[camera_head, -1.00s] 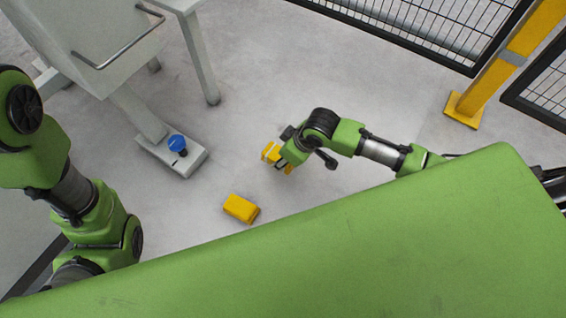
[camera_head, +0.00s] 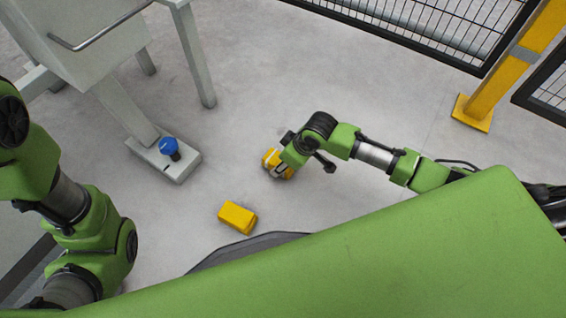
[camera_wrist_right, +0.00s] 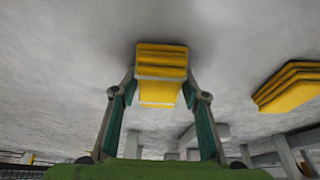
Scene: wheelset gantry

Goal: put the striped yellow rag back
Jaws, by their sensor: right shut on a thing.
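The striped yellow rag (camera_head: 274,160), a folded yellow block with a pale band, is in my right gripper (camera_head: 280,161), over the grey floor left of the fence post. In the right wrist view the rag (camera_wrist_right: 162,62) sits between the two teal-padded fingertips of my right gripper (camera_wrist_right: 160,88), which are shut on its sides. A second yellow folded rag (camera_head: 237,217) lies on the floor, lower left of the gripper. It also shows at the right in the wrist view (camera_wrist_right: 290,88). My left arm is at the left edge; its gripper is out of view.
A pale grey machine stand (camera_head: 110,45) with a handle and legs stands at upper left. Its foot block (camera_head: 180,172) bears a blue knob (camera_head: 169,146). A black mesh fence (camera_head: 420,25) and yellow post (camera_head: 500,75) stand at upper right. Open floor lies between.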

